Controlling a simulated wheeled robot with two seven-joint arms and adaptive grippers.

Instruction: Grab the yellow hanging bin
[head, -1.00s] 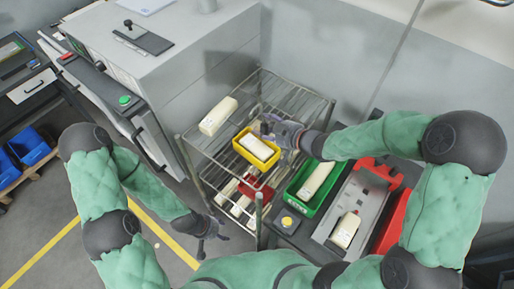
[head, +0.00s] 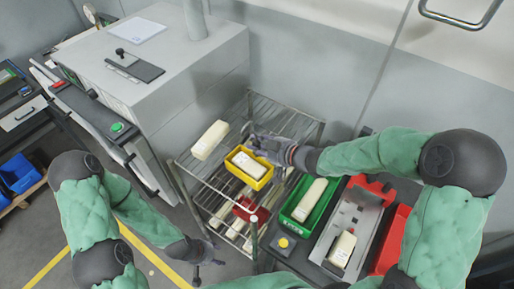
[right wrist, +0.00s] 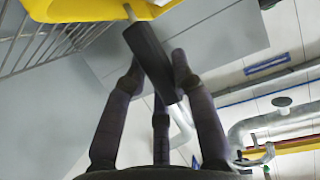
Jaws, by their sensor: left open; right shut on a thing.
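The yellow bin (head: 233,172), holding a cream-coloured block (head: 248,166), is at the wire rack's upper level in the head view. Part of it shows at the top of the right wrist view (right wrist: 100,9). My right gripper (head: 255,141) is at the bin's far right side. In the right wrist view its fingers (right wrist: 155,72) are closed around a dark handle bar (right wrist: 150,55) that reaches the bin. I cannot tell whether the bin is lifted clear of the rack. My left gripper (head: 208,262) is open and empty, low in front of the rack.
The wire rack (head: 300,125) also holds a cream block (head: 210,140) above and a red bin (head: 243,211) with more blocks below. A green bin (head: 290,217) stands close on the right, beside a grey-and-red fixture (head: 360,215). A large grey machine (head: 200,75) stands behind left.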

